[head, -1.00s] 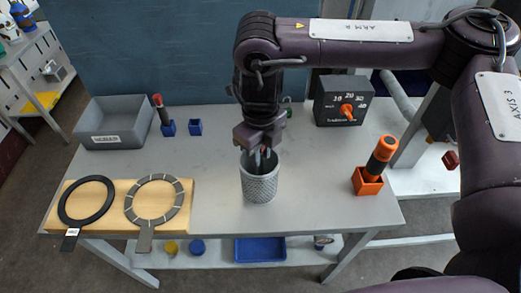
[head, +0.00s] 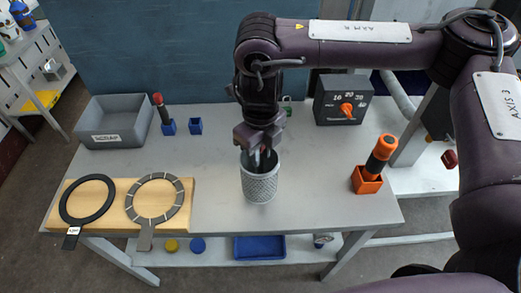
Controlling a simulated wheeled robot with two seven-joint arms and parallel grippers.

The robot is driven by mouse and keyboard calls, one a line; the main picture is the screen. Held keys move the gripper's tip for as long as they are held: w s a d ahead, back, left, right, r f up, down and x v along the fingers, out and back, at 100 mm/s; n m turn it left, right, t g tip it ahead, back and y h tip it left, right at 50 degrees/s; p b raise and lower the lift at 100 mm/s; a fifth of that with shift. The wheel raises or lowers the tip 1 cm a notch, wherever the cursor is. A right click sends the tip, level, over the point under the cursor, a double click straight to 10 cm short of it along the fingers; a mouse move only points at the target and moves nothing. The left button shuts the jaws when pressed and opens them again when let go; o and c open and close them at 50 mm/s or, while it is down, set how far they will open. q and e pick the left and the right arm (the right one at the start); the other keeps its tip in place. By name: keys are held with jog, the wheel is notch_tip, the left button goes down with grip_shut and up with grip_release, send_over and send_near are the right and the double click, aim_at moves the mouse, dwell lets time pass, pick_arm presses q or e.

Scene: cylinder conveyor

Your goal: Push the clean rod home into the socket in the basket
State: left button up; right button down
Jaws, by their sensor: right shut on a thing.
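The basket (head: 260,187) is a grey mesh cylinder standing on the middle of the table. My right gripper (head: 261,156) points down at the basket's mouth, with its fingertips at or just inside the rim. I cannot tell how far that thing reaches down. The socket in the basket is hidden by the basket wall and the gripper. My left gripper is not in view.
On the table (head: 215,220) stand a grey bin (head: 113,125), a red-topped rod in a blue holder (head: 168,127), an empty-looking blue holder (head: 195,126), a timer box (head: 343,101), an orange-and-black tool in an orange holder (head: 368,181), and a wooden board (head: 110,220) with two rings.

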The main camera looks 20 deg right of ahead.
jog(key=shift+f+b, duration=1.05)
jog(key=shift+f, duration=0.65)
jog(key=c, duration=1.2)
grip_release()
